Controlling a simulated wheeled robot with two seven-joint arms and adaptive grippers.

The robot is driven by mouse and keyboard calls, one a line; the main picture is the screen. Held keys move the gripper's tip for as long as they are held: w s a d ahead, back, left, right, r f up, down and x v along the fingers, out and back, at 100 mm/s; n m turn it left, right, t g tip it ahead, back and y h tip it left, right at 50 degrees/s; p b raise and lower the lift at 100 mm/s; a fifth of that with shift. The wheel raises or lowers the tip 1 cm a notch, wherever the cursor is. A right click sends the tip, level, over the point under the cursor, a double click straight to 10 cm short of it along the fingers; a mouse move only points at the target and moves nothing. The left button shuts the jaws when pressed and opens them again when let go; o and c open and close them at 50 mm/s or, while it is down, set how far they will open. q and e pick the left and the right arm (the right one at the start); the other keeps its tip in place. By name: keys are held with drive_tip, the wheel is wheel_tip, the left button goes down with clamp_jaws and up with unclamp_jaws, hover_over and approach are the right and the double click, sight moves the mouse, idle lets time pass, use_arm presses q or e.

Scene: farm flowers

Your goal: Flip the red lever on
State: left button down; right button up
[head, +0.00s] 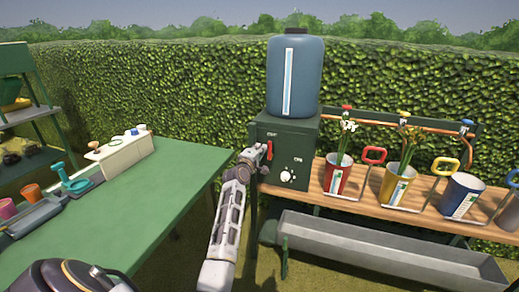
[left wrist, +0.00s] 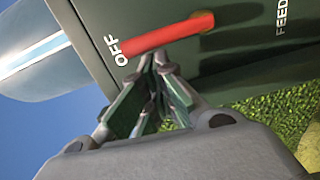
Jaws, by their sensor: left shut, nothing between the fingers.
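The red lever (head: 269,150) is on the front of a dark green box (head: 296,139) below a blue tank (head: 294,75). In the left wrist view the red lever (left wrist: 154,36) shows large, with its free end at the "OFF" label and its pivot toward the right of that picture. My left gripper (head: 250,160) is just left of the lever in the head view. Its fingertips (left wrist: 153,60) are shut and empty, close to the lever's side near the OFF end. I cannot tell whether they touch it. My right gripper is not seen.
A white knob (head: 288,174) is on the box below the lever. A wooden shelf (head: 345,203) with red, yellow and blue buckets is at the right, above a grey trough (head: 390,252). A green table (head: 130,205) is at the left.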

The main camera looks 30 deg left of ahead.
use_arm(q)
drive_tip(key=shift+d, duration=0.1)
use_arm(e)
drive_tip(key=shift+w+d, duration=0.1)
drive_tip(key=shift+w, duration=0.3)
